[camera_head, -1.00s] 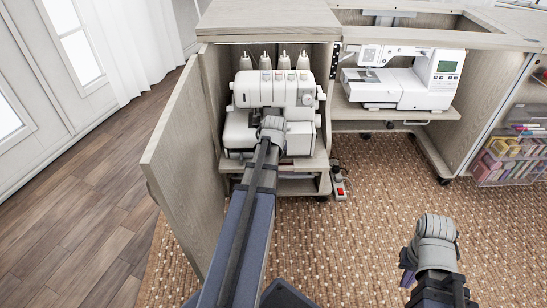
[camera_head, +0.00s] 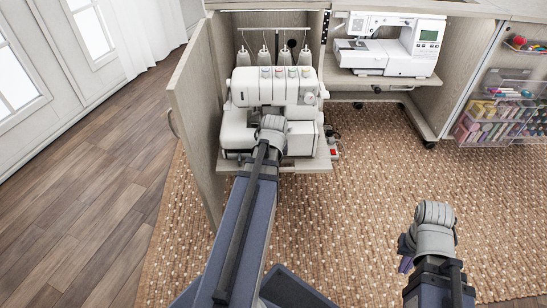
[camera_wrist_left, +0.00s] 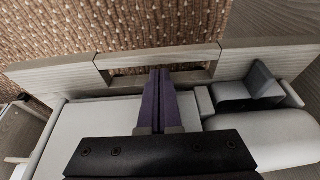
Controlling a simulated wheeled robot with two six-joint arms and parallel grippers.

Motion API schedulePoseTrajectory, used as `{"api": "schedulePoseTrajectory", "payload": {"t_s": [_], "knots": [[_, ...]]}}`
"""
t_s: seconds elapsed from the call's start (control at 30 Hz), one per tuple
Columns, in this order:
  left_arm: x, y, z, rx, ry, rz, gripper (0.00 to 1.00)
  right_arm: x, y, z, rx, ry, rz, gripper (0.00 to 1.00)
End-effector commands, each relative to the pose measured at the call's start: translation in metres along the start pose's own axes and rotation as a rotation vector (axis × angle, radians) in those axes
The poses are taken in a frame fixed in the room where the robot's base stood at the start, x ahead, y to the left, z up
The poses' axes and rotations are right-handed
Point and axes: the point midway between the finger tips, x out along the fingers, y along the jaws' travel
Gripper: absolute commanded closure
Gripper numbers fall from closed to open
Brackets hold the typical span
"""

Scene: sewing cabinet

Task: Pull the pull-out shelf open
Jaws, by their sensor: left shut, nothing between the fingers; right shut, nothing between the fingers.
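The pull-out shelf (camera_head: 315,164) of pale wood carries a white overlock machine (camera_head: 268,88) and stands well out from the left cabinet bay. Its front panel (camera_wrist_left: 55,80) crosses the left wrist view and has a rectangular cut-out. My left gripper (camera_wrist_left: 158,74) is shut and empty, with its purple fingertips at the middle of this cut-out; whether they touch its edge I cannot tell. In the head view my left wrist hides these fingers. My right gripper (camera_head: 405,264) hangs over the carpet at lower right, away from the shelf, shut and empty.
The cabinet door (camera_head: 196,120) stands open left of the shelf. A white sewing machine (camera_head: 390,47) sits on another shelf to the right. Clear drawers (camera_head: 495,118) stand at far right. The woven carpet (camera_head: 350,225) in front is mostly free.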

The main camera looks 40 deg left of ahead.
Motion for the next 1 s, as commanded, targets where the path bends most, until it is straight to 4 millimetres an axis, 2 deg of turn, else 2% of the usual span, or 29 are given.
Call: {"api": "schedulePoseTrajectory", "payload": {"t_s": [0.63, 0.77, 1.0], "knots": [[-0.006, 0.000, 0.000, 0.000, 0.001, 0.000, 1.00, -0.006, 0.001, 0.000, 0.000, 0.000, 0.000, 1.00], [-0.016, 0.000, -0.001, 0.000, 0.001, 0.000, 1.00, -0.015, 0.002, 0.001, 0.000, -0.001, 0.000, 1.00], [-0.048, 0.001, -0.003, 0.002, 0.001, 0.001, 1.00, -0.046, 0.005, 0.003, 0.000, -0.003, 0.000, 1.00]]}}
